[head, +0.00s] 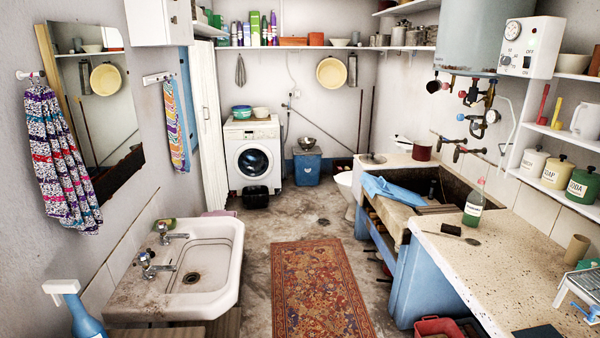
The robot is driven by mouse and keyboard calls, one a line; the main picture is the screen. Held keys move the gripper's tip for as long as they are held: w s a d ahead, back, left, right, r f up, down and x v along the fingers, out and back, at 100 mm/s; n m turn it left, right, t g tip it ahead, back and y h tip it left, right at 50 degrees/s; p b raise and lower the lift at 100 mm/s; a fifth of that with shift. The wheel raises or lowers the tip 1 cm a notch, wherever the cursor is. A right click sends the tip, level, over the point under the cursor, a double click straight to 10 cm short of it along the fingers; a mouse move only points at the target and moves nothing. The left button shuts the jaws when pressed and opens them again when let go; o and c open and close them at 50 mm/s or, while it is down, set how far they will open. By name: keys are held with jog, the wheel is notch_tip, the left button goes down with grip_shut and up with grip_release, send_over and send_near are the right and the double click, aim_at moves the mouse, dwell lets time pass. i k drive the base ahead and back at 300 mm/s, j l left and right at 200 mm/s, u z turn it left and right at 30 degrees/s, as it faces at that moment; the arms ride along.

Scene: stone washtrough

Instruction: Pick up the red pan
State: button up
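A small dark red pan (421,151) stands on the far end of the right-hand counter, past the stone trough (452,190). A white round shape is just to its left, and I cannot tell whether it is the pan's lid or a separate thing. A red tub (438,327) on the floor under the near counter is cut by the bottom edge. My gripper is not in view.
A patterned rug (318,290) lies on the open floor between the white sink (195,268) and the counter (500,255). A blue cloth (392,190) drapes over the trough's near-left edge. A green bottle (474,203) stands by the trough. Taps hang above it.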

aim_at(422, 150)
jog(key=i, duration=3.6)
jog(key=i+z, duration=0.1)
jog(key=i, duration=0.5)
jog(key=i+j+z, duration=0.1)
jog(key=i, duration=0.45)
jog(key=i+j+z, duration=0.1)
jog(key=i, duration=0.5)
jog(key=i+j+z, duration=0.2)
jog(key=i+z, duration=0.2)
jog(key=i+j+z, duration=0.75)
jog(key=i+l+z, duration=0.1)
jog(key=z, duration=0.4)
jog(key=i+l+z, duration=0.1)
jog(key=z, duration=0.35)
jog(key=i+l+z, duration=0.1)
jog(key=z, duration=0.4)
jog(key=i+z, duration=0.1)
jog(key=z, duration=0.4)
jog(key=i, duration=0.3)
